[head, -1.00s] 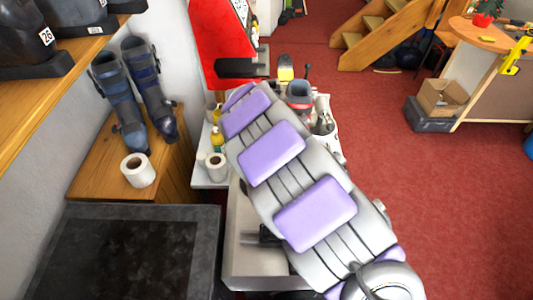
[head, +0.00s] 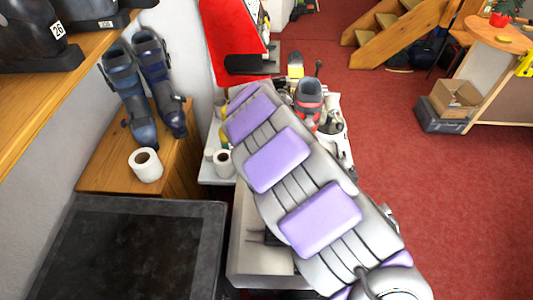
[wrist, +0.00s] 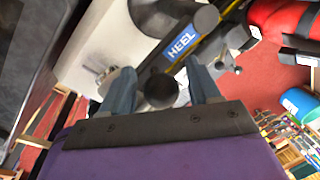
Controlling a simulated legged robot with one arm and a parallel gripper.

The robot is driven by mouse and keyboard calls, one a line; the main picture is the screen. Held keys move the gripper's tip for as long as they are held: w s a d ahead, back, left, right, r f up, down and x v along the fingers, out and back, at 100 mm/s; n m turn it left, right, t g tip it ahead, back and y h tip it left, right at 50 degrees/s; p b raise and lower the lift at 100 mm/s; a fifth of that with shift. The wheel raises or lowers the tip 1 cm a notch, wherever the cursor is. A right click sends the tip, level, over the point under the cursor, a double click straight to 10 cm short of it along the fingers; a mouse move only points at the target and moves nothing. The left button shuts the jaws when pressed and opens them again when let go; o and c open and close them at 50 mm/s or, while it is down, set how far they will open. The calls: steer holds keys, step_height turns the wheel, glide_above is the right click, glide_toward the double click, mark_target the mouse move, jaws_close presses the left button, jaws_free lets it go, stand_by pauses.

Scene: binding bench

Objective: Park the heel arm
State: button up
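In the wrist view a grey bar with a blue HEEL label (wrist: 182,45) runs diagonally at the top. A dark round knob end (wrist: 160,91) is below it. My gripper (wrist: 161,84) is open, with one blue-grey finger on each side of the knob. A gap shows between the knob and each finger. I cannot tell how deep the knob sits between them. In the head view my purple and grey arm covers much of the white bench (head: 258,258), and the heel arm and my fingertips are hidden.
A grey and red boot (head: 309,98) and small items stand at the bench's far right. A red panel (head: 232,38) rises behind. Red floor (head: 410,190) is clear on the right.

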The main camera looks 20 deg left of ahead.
steer(key=shift+a, duration=0.1)
steer(key=shift+s, duration=0.1)
steer(key=shift+d+r, duration=0.2)
steer(key=shift+r, duration=0.1)
steer(key=s+a+r, duration=0.1)
steer(key=s+r, duration=0.2)
steer(key=r, duration=1.3)
steer(key=shift+a+r+p, duration=0.15)
steer(key=shift+a+p, duration=0.15)
steer(key=shift+a, duration=0.05)
